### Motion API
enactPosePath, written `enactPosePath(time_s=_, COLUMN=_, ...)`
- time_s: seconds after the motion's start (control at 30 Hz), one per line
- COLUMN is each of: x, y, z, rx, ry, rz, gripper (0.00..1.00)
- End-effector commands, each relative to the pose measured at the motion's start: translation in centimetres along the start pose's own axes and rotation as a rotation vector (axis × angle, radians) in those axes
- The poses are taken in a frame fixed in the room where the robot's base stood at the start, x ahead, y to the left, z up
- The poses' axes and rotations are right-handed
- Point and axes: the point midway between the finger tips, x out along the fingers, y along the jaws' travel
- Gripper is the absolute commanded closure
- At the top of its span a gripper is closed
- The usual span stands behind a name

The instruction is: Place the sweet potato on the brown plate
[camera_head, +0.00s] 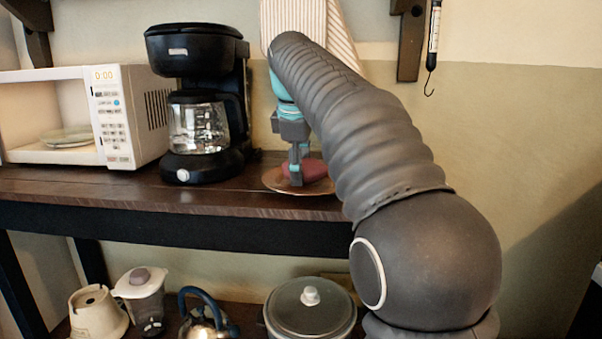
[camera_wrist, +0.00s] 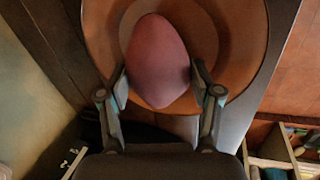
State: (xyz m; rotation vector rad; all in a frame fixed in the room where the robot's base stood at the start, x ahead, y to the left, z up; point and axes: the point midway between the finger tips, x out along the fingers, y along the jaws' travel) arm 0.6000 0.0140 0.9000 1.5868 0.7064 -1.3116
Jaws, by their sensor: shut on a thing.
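The reddish sweet potato (camera_wrist: 158,60) is between the two fingers of my gripper (camera_wrist: 160,92) in the wrist view. My gripper is shut on its near part. The brown plate (camera_wrist: 236,40) is directly behind the sweet potato in that view. In the head view my gripper (camera_head: 298,170) points down over the brown plate (camera_head: 290,188), which lies on the shelf. The sweet potato (camera_head: 312,168) shows there low over the plate. I cannot tell whether it touches the plate. My arm hides the right side of the plate.
A black coffee maker (camera_head: 203,100) stands left of the plate, with a white microwave (camera_head: 120,115) beyond it. A striped cloth (camera_head: 338,30) hangs behind my arm. The lower shelf holds a lidded pot (camera_head: 310,308), a kettle (camera_head: 205,318) and a blender jar (camera_head: 143,285).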

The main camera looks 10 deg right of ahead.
Motion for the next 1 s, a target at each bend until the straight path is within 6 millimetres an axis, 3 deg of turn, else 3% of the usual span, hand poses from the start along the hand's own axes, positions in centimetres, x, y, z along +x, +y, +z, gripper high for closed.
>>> enactPosePath(time_s=0.43, x=0.6, y=-0.2, z=0.0, rx=0.000, ry=0.001, rz=0.002, gripper=0.77)
enactPosePath(time_s=0.47, x=0.5, y=-0.2, z=0.0, rx=0.000, ry=0.001, rz=0.002, gripper=0.28)
enactPosePath(time_s=0.53, x=0.5, y=-0.2, z=0.0, rx=0.000, ry=0.001, rz=0.002, gripper=0.11)
enactPosePath(time_s=0.87, x=0.4, y=-0.2, z=0.0, rx=0.000, ry=0.001, rz=0.001, gripper=0.11)
enactPosePath(time_s=1.0, x=-0.6, y=-0.1, z=0.0, rx=0.000, ry=0.001, rz=0.002, gripper=0.11)
